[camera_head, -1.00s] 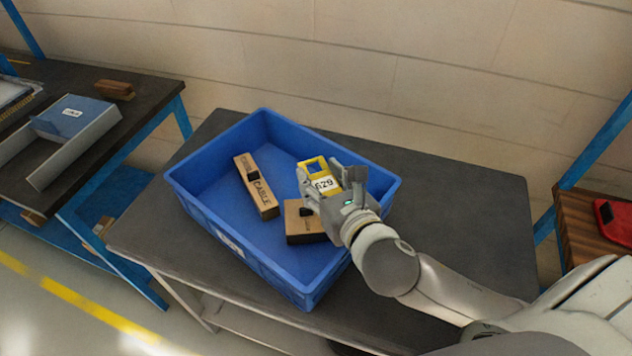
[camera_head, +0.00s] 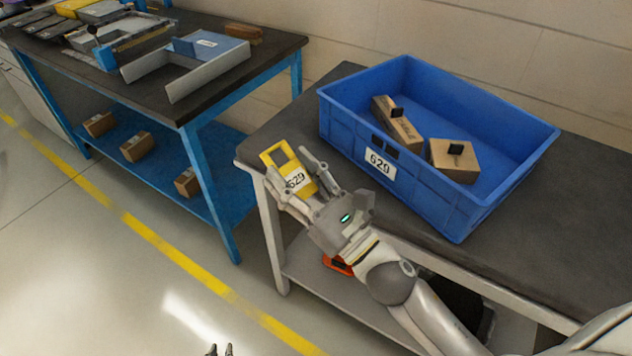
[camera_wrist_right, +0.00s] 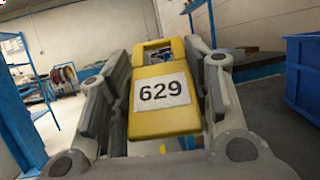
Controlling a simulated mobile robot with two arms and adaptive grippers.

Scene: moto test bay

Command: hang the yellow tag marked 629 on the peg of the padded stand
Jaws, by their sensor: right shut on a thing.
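The yellow tag marked 629 (camera_head: 294,178) is held between the two fingers of my right gripper (camera_head: 303,182), in front of the near left corner of the grey-topped table. The right wrist view shows the tag (camera_wrist_right: 165,92) upright between the fingers, its white label facing the camera and its open loop at the far end. Two small dark tips at the bottom edge of the head view look like my left gripper (camera_head: 220,350); its opening is unclear. I cannot make out the padded stand or its peg for certain in either view.
A blue bin (camera_head: 455,210) on the grey-topped table (camera_head: 600,230) holds two cardboard boxes. At the left, a blue-legged bench (camera_head: 270,60) carries trays and a blue block, with small boxes on its lower shelf. Open floor (camera_head: 100,270) lies in front.

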